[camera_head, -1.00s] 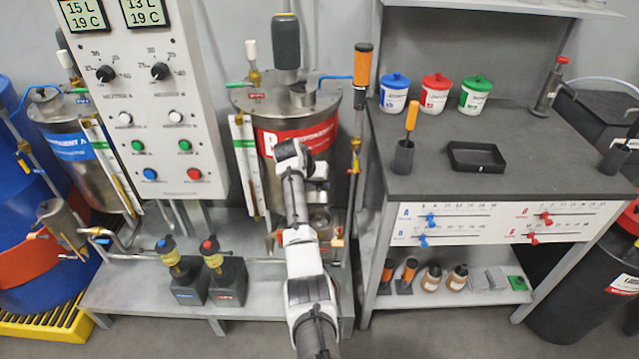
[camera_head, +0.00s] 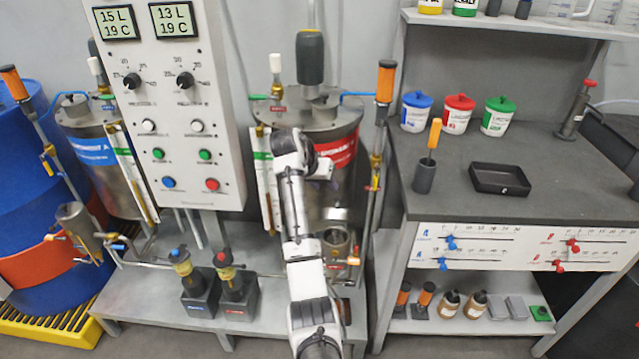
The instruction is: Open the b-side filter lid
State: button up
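The B-side tank (camera_head: 345,187), metal with a red label, stands behind my arm. A small metal cylinder (camera_head: 336,240) with a round top and orange-handled fittings sits low in front of it. It looks like the B-side filter, but its lid cannot be made out clearly. My white and grey arm rises in front of the tank and bends right at the top. Its end (camera_head: 320,169) is in front of the tank label, above the small cylinder in the picture. The gripper fingers cannot be made out, and I see nothing held.
A control panel (camera_head: 172,110) hangs left of the arm. Two small pumps (camera_head: 236,285) stand on the low platform (camera_head: 130,300). An upright pipe with an orange handle (camera_head: 385,82) rises right of the tank. A grey workbench (camera_head: 560,195) with pots and a black tray (camera_head: 499,180) is further right.

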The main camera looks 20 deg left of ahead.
jog(key=shift+v, duration=1.4)
